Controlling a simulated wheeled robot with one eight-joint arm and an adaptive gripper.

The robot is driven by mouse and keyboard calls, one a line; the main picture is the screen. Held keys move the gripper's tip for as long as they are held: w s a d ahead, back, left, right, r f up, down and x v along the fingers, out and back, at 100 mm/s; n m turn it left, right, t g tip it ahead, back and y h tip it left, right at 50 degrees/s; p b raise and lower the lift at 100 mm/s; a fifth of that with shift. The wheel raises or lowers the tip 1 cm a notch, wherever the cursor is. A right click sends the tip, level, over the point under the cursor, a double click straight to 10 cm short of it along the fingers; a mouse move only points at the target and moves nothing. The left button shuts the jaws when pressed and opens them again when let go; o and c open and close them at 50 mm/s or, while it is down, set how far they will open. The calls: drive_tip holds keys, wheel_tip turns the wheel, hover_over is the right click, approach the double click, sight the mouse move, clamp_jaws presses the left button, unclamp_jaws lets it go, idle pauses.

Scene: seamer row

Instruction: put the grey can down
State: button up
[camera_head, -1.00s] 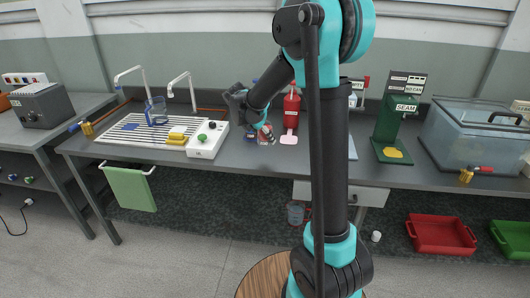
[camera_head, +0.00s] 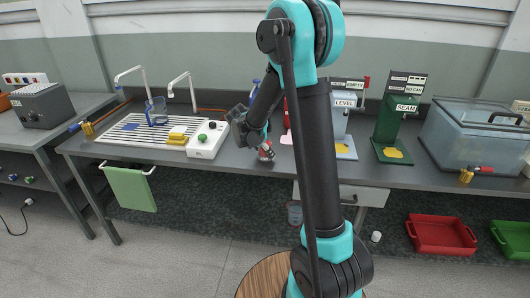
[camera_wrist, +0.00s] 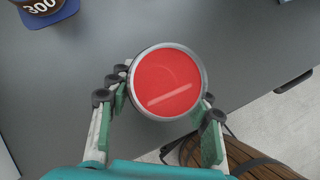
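In the wrist view a round can (camera_wrist: 167,83) with a grey rim and a flat red top or contents sits between my fingers. My gripper (camera_wrist: 163,97) has its pads against both sides of the can. I cannot tell whether the can's bottom touches the bench.
A dark cylinder marked 300 (camera_wrist: 40,5) stands on a blue pad. The bench's front edge is close to the can. The white box (camera_head: 207,139) is left; the LEVEL stand (camera_head: 344,125) and SEAM stand (camera_head: 397,120) are right, partly beyond my arm.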

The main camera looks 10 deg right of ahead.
drive_tip(key=o, duration=0.4)
drive_tip(key=shift+o, duration=0.2)
drive_tip(key=shift+r, duration=0.1)
drive_tip(key=v, duration=1.2)
drive_tip(key=s+d+f+m+y, duration=0.1)
drive_tip(key=s+d+f+m, duration=0.2)
drive_tip(key=s+m, duration=0.5)
drive_tip(key=s+d+f+m+y, duration=0.2)
drive_tip(key=s+d+f+m, duration=0.1)
drive_tip(key=s+m, duration=0.6)
drive_tip(key=s+d+f+m+y, duration=0.2)
drive_tip(key=s+f+m, duration=0.3)
drive_tip(key=s+m, duration=0.3)
drive_tip(key=shift+s+d+m, duration=0.3)
drive_tip(key=shift+s+d, duration=0.3)
drive_tip(key=shift+s, duration=0.15)
